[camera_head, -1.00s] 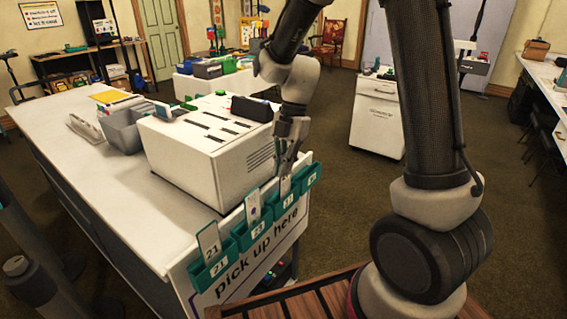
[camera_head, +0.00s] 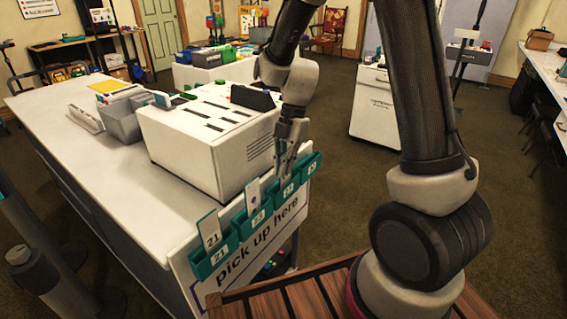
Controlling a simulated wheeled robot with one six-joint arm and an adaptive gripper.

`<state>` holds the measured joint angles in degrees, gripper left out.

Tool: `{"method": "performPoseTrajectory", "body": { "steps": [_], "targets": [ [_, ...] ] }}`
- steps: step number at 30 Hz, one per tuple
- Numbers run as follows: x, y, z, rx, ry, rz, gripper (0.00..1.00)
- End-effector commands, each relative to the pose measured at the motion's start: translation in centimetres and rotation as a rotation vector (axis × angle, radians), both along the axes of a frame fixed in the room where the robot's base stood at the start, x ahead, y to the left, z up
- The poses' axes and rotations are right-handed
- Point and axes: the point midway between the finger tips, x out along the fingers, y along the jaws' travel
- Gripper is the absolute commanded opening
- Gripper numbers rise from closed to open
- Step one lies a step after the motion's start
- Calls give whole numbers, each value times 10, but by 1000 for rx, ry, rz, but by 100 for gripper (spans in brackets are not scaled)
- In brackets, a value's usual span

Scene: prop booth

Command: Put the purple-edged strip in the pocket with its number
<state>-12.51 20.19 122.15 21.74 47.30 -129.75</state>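A row of teal numbered pockets (camera_head: 219,256) hangs along the counter's front edge, above the "pick up here" sign. A pale strip marked 21 (camera_head: 209,231) stands upright in the leftmost pocket, also marked 21. Another pale strip (camera_head: 253,197) with a small purple mark stands in the second pocket (camera_head: 258,220). My gripper (camera_head: 286,166) points down at the third pocket (camera_head: 288,191). A pale strip (camera_head: 286,178) shows between and below the fingertips, its lower part at that pocket's mouth. The fingers appear closed on it. Its number and any purple edge are too small to read.
A white slotted machine (camera_head: 205,145) stands on the counter just left of my gripper, close to it. Grey bins (camera_head: 123,121) stand behind it. The rightmost pocket (camera_head: 311,166) shows no strip. Brown floor lies open to the right.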

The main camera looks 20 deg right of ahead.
Motion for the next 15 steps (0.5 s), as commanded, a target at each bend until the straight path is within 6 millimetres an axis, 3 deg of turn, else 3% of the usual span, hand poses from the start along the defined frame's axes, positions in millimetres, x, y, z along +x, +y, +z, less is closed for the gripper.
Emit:
{"method": "performPoseTrajectory", "body": {
  "steps": [15],
  "targets": [
    [0,0,-6,0,0,0,0]
  ]
}}
